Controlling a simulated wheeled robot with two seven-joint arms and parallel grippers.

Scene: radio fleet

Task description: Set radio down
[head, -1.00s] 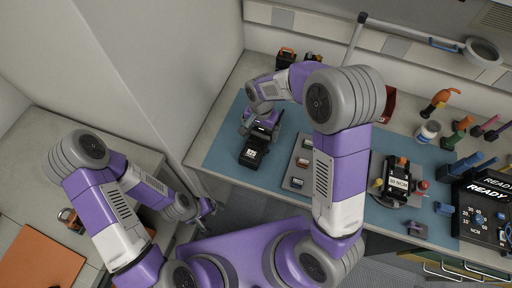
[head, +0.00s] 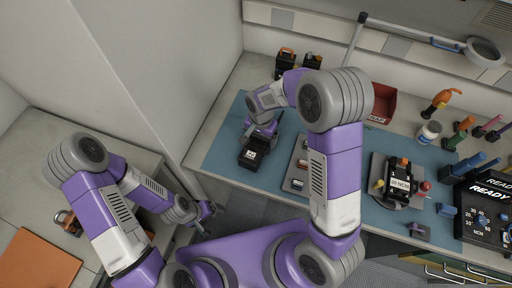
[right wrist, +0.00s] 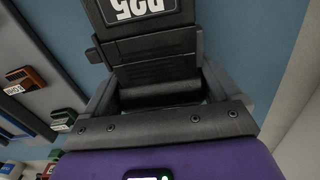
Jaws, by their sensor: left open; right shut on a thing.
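The black radio (head: 248,162) with a white label is over the left part of the blue mat (head: 222,146). My right gripper (head: 262,134) is shut on its upper end. I cannot tell whether the radio touches the mat. In the right wrist view the radio (right wrist: 155,55) sits between the dark fingers, its label upside down and reading like "R25"; the top of the picture cuts it off. My left gripper (head: 207,209) is open and empty, over the gap beside the left counter, away from the radio.
A grey tray (head: 293,185) with small coloured blocks lies right of the radio. A red bin (head: 382,103) and two dark devices, one orange-topped (head: 285,62), stand behind. The wall is close on the left.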

